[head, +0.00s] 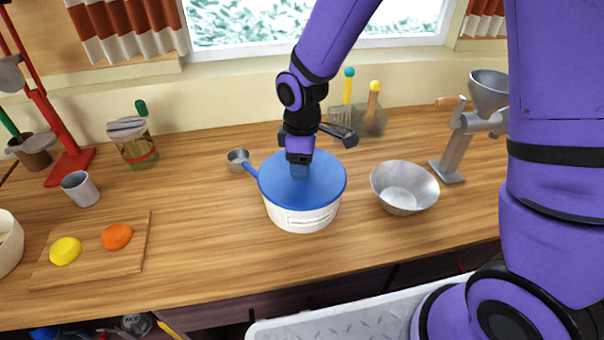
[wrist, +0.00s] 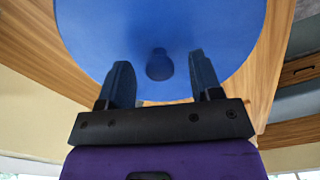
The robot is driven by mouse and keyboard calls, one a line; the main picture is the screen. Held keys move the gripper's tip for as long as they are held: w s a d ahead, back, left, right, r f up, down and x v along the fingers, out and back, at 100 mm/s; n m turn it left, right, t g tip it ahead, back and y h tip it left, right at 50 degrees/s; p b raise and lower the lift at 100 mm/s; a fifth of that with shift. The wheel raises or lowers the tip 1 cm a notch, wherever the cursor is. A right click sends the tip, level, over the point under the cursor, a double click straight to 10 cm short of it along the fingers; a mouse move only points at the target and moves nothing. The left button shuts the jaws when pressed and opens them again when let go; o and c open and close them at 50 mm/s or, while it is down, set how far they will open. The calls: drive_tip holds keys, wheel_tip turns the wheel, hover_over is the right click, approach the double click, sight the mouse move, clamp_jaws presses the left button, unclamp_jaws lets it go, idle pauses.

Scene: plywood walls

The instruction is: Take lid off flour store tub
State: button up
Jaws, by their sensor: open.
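The flour store tub (head: 300,217) is white with a label on its front and stands on the wooden worktop. My gripper (head: 299,172) is over the middle of the lid in the head view and hides the knob there. In the wrist view my gripper (wrist: 162,75) is open, with one finger on each side of the knob and gaps between.
A metal bowl (head: 404,188) stands close to the right of the tub, and a grinder (head: 458,140) beyond it. A cutting board (head: 95,262) with yellow and orange pieces lies front left.

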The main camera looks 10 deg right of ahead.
drive_tip(key=shift+f, duration=0.7)
drive_tip(key=c, duration=1)
drive_tip(key=shift+r, duration=0.15)
